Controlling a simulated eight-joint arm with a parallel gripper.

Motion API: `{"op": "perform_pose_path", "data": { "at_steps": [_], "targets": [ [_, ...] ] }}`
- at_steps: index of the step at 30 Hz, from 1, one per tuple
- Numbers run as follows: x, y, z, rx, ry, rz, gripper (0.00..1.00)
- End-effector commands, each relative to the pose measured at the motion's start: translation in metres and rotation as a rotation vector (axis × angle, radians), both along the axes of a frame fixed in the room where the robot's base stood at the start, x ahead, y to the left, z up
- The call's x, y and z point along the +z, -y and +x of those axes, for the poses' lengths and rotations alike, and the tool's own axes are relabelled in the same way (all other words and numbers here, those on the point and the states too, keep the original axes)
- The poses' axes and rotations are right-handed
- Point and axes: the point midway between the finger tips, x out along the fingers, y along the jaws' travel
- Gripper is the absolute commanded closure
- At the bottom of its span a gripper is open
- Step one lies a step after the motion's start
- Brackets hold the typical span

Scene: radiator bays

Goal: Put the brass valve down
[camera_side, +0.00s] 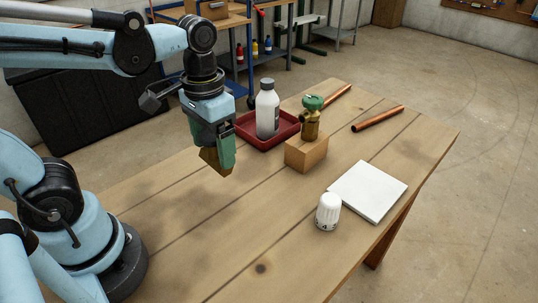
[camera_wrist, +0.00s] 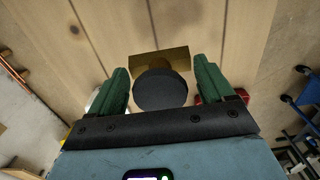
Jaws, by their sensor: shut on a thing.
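My gripper (camera_side: 224,152) hangs over the left part of the wooden table, pointing down. Its green fingers are shut on the brass valve (camera_side: 210,160), whose brass body shows below the fingertips in the side view. In the wrist view the valve's black round top (camera_wrist: 160,91) sits between the two fingers, with a brass edge (camera_wrist: 158,61) beyond it. The valve appears held above the tabletop (camera_side: 170,232), apart from it. Much of its body is hidden by the fingers and its own top.
A red tray (camera_side: 285,142) holds a grey-white bottle (camera_side: 267,112). A wooden block (camera_side: 306,155) bears a green-topped brass fitting (camera_side: 311,126). A white plate (camera_side: 368,191), a white knob (camera_side: 328,212) and copper pipes (camera_side: 377,119) lie to the right. The table's near-left area is clear.

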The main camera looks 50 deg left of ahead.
Motion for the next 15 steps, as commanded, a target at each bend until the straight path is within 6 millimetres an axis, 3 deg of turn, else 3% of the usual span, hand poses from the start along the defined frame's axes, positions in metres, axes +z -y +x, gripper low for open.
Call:
{"op": "perform_pose_path", "data": {
  "at_steps": [15],
  "targets": [
    [-0.056, -0.093, 0.022, 0.011, 0.0, 0.0, 0.64]
  ]
}}
